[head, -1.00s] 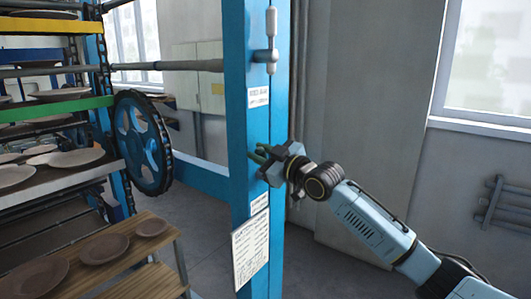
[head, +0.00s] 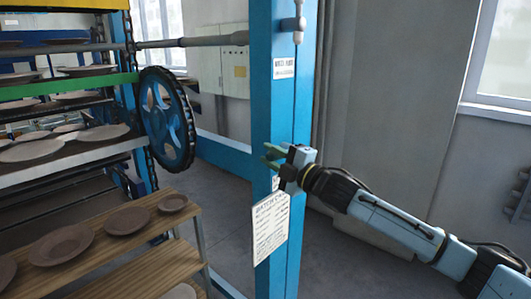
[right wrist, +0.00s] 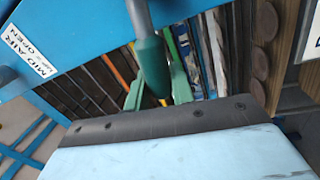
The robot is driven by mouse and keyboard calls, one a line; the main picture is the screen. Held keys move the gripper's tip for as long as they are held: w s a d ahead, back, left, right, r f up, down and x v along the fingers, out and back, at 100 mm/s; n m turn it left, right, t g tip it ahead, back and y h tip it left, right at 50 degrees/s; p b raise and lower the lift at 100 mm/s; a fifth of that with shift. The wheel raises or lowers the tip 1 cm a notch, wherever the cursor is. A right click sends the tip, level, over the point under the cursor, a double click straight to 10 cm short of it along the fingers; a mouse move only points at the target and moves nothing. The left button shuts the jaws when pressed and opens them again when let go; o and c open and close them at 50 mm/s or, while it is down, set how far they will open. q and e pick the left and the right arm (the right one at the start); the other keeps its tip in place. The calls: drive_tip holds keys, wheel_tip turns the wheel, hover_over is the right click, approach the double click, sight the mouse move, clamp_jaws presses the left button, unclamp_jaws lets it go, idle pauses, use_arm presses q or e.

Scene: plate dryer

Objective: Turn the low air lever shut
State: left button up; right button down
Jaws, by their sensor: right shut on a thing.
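A lever with a grey rod and a dark green grip (right wrist: 151,62) shows in the right wrist view. The green fingers of my right gripper (right wrist: 157,88) are shut on this grip, one on each side. A label beside it reads "MID AIR" and "UP OPEN" (right wrist: 43,52); I cannot read a low air label. In the head view, my right gripper (head: 276,156) is at the front of the blue post (head: 274,110), and the lever is mostly hidden there. Another lever (head: 298,24) with a pale handle hangs higher on the post. My left gripper is not in view.
A white notice (head: 270,222) hangs on the post below my right gripper. A blue chain wheel (head: 167,119) and racks with plates (head: 32,151) stand to the left. A wooden shelf (head: 120,252) holds several plates. The floor right of the post is clear.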

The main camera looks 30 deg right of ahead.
drive_tip(key=shift+a+f+n+b, duration=0.1)
drive_tip(key=shift+f+n+b, duration=0.2)
drive_tip(key=shift+f+n, duration=0.75)
drive_tip(key=shift+r, duration=0.15)
drive_tip(key=c, duration=1.2)
unclamp_jaws()
drive_tip(key=shift+c, duration=0.2)
drive_tip(key=shift+s, duration=0.1)
drive_tip(key=b+v, duration=0.2)
drive_tip(key=v, duration=1.1)
drive_tip(key=shift+d, duration=0.25)
